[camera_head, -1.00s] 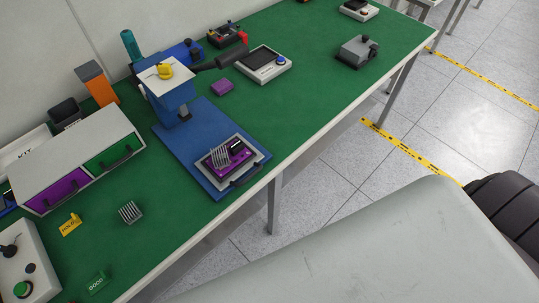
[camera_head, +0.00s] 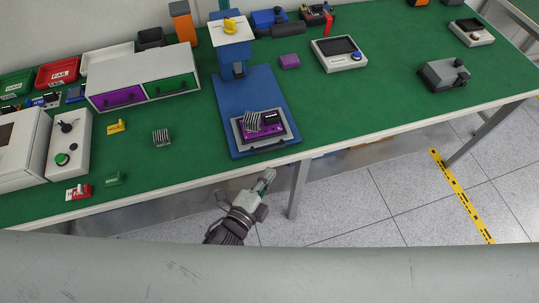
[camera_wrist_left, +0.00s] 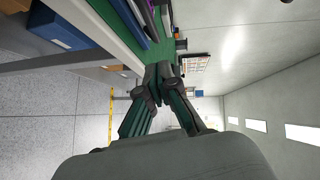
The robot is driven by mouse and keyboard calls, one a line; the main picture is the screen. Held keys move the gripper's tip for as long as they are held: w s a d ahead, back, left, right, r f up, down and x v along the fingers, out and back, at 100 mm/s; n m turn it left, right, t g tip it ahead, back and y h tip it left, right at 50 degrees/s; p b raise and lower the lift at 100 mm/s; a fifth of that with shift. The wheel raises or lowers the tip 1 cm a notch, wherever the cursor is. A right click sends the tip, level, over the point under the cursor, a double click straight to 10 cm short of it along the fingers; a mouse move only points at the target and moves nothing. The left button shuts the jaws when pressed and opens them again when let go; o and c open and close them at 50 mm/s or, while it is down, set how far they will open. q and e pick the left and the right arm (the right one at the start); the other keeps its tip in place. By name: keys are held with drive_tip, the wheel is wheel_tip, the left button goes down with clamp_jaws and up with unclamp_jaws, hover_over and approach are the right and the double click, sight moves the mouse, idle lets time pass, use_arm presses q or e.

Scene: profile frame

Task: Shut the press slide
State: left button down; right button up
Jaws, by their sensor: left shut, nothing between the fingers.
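The blue press (camera_head: 232,52) stands at the back of its long blue base plate (camera_head: 255,90) on the green bench. Its grey slide (camera_head: 288,134) lies at the front end of the base, clear of the press head, near the bench's front edge. The slide carries a purple board with a finned metal heatsink (camera_head: 252,122) and a black part. A dark handle is on the slide's front side. My left gripper (camera_head: 267,177) is shut and empty, in front of the bench edge and apart from the slide. Its closed fingers show in the left wrist view (camera_wrist_left: 158,82). My right gripper is not visible.
A cabinet with a purple drawer (camera_head: 118,98) and a green drawer (camera_head: 172,87) stands left of the press. A loose heatsink (camera_head: 161,137) lies between. A screen device (camera_head: 339,54) and a grey box (camera_head: 443,75) are to the right. Open floor lies before the bench.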

use_arm(q)
drive_tip(key=w, duration=0.3)
drive_tip(key=w+f+p, duration=0.1)
drive_tip(key=w, duration=0.2)
drive_tip(key=shift+w+f, duration=0.15)
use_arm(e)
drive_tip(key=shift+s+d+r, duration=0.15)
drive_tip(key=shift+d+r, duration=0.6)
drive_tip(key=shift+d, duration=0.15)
use_arm(q)
drive_tip(key=shift+d, duration=0.1)
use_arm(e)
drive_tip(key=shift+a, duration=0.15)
